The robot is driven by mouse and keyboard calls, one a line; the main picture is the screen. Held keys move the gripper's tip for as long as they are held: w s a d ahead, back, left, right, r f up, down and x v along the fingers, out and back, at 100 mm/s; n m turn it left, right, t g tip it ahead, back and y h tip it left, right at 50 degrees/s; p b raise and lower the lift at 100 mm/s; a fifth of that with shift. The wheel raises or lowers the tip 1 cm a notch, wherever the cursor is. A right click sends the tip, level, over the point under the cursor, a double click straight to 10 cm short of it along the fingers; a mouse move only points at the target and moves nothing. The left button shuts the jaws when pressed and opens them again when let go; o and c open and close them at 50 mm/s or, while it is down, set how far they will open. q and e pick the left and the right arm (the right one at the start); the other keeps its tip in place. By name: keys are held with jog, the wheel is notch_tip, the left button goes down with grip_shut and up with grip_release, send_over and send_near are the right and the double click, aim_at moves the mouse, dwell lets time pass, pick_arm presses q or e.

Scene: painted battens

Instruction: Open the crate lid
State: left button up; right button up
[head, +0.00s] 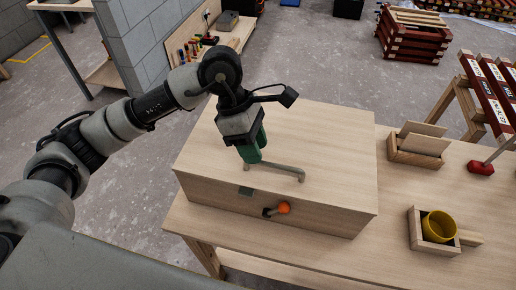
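The wooden crate (320,215) stands on the workbench, with its pale lid (330,135) lying flat on top. A grey bar handle (285,170) is fixed to the lid near its front. On the front face there is an orange knob (284,207) on a dark lever, with a small grey-green plate (246,191) up and left of it, by the lid edge. My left gripper (254,156) points down with green fingers at the left part of the handle. Whether the fingers close around the bar is hidden. My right gripper is out of view.
On the bench (392,225) to the right are a wooden holder (414,157) with upright boards and a small wooden box (416,232) with a yellow cup (439,226). Red battens (490,95) rest on a trestle beyond. A grey block wall (145,40) stands behind my arm.

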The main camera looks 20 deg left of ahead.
pick_arm(q)
jog(key=shift+x, duration=1.05)
jog(key=shift+s, duration=0.1)
jog(key=c, duration=0.4)
grip_shut()
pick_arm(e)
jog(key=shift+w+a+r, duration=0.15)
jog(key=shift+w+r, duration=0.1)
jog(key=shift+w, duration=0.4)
